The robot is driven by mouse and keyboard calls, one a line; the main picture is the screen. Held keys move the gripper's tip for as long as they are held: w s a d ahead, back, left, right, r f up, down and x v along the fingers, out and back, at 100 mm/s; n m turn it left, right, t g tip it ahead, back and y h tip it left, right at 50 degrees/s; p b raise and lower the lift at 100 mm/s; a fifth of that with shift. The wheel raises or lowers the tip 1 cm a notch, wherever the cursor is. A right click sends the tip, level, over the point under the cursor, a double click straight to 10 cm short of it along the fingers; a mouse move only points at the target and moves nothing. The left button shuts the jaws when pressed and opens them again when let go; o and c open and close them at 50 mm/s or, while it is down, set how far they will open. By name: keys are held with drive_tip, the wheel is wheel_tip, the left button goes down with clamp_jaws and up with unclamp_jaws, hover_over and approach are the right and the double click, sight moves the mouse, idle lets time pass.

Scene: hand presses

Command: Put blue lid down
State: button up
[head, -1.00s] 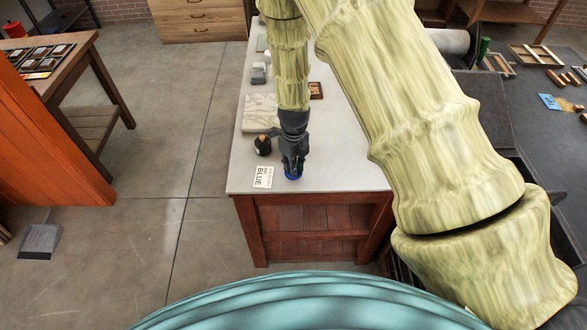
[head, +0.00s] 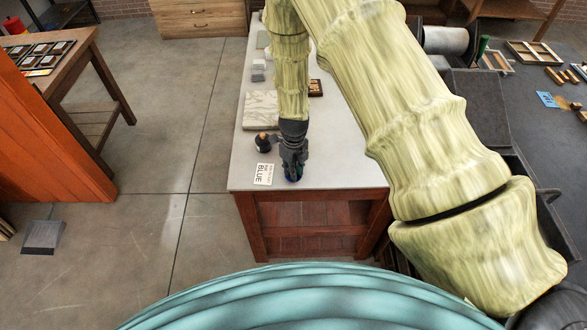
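The blue lid (head: 292,180) shows as a small dark blue patch at the tips of my gripper (head: 293,172), close to the near edge of the pale worktable (head: 340,175). My gripper points down and its fingers look closed around the lid. The fingers hide most of the lid. I cannot tell whether the lid touches the tabletop. A white card reading BLUE (head: 263,174) lies on the table just left of my gripper.
A small dark round object with a wooden top (head: 263,142) stands left of my gripper. A marble slab (head: 261,108) and small grey blocks (head: 258,70) lie farther back. The tabletop right of my gripper is clear.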

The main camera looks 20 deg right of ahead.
drive_tip(key=o, duration=0.3)
drive_tip(key=shift+r+b, duration=2.2)
drive_tip(key=shift+r, duration=3.95)
drive_tip(key=s+d+f+n+h, duration=0.1)
drive_tip(key=s+d+f+n, duration=0.2)
drive_tip(key=s+f+n, duration=0.55)
drive_tip(key=s+d+f+n+h, duration=0.1)
drive_tip(key=s+d+f+n, duration=0.2)
drive_tip(key=s+f+n, duration=0.55)
drive_tip(key=s+a+f+n, duration=0.1)
drive_tip(key=s+f+n, duration=0.1)
drive_tip(key=s+n, duration=0.2)
drive_tip(key=s+f+n+y, duration=0.1)
drive_tip(key=s+n, duration=0.3)
drive_tip(key=s, duration=0.5)
drive_tip(key=s+a+f+n, duration=0.1)
drive_tip(key=s+f+n, duration=0.2)
drive_tip(key=s, duration=0.3)
drive_tip(key=shift+s+a+n+y, duration=0.15)
drive_tip(key=shift+a+n+y, duration=0.25)
drive_tip(key=shift+n, duration=0.5)
